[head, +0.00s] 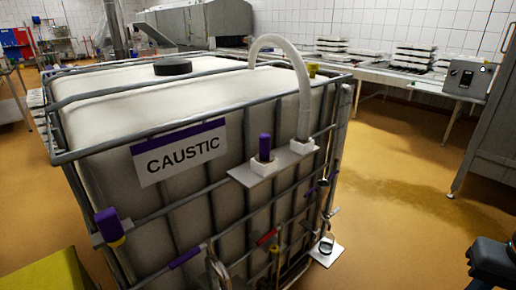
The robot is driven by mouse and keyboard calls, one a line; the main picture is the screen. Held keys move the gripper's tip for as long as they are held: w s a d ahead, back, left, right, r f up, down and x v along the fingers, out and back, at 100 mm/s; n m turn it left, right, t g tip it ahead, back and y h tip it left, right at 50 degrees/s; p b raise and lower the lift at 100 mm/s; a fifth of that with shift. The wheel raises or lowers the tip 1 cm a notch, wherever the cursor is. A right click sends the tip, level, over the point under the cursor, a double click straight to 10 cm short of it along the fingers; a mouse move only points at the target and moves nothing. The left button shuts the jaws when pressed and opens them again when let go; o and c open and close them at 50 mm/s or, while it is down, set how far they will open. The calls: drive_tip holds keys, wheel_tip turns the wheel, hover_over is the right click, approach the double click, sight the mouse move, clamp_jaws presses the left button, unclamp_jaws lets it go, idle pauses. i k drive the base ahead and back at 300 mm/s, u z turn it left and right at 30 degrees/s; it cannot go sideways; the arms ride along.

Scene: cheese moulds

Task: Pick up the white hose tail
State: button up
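A white hose (304,95) arches up from the top of the caged tank and bends down over its front right edge. Its lower end stands in a white block (302,147) on a grey bracket (243,176) fixed to the cage. A purple-topped piece (264,146) stands upright in a second white block just left of it. The tank (110,95) is pale, with a "CAUSTIC" sign (180,153) on its front. How the hose end sits inside the block is hidden.
Metal cage bars (190,118) surround the tank. A small plate with a clear cup (326,246) juts out at the lower right. A yellow object (45,273) is at bottom left. A table with stacked white moulds (412,56) stands behind.

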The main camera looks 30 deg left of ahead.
sight(302, 137)
drive_tip(key=z, duration=0.5)
drive_tip(key=i, duration=2.1)
drive_tip(key=u, duration=3.1)
drive_tip(key=i, duration=0.2)
drive_tip(key=z, duration=0.05)
